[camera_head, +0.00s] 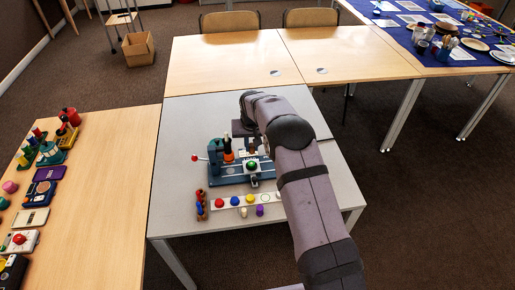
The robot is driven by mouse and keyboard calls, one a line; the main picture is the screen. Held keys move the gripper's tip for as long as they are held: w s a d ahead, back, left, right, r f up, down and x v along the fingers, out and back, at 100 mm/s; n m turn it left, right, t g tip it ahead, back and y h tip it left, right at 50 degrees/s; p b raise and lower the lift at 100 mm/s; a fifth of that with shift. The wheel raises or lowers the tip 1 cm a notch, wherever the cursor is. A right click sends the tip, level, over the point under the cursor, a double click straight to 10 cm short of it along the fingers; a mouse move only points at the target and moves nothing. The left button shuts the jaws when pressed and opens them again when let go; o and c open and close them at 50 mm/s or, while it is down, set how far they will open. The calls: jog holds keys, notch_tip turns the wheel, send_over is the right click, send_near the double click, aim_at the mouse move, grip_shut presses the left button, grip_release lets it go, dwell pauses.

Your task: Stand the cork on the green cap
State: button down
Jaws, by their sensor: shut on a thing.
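My gripper (251,146) is low over the blue toy stand on the grey table, partly hidden by my arm. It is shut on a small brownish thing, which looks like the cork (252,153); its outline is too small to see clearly. A green round piece, which looks like the green cap (253,166), sits on a pale part of the stand, just below my gripper in the picture. I cannot tell whether the cork touches it.
A white strip with several coloured balls (219,203) lies in front, beside small figures (201,205). More toys crowd the left wooden table (98,235).

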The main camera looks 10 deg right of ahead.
aim_at(251, 152)
jog(key=shift+w+a, duration=0.2)
jog(key=shift+w, duration=0.1)
jog(key=shift+f, duration=0.15)
jog(key=shift+f+b, duration=1.9)
jog(key=shift+f, duration=1.15)
jog(key=shift+f+b, duration=0.3)
jog(key=shift+b, duration=0.05)
jog(key=c, duration=1.2)
grip_release()
jog(key=shift+r, duration=0.15)
jog(key=shift+r+p, duration=2.15)
jog(key=shift+r, duration=1.25)
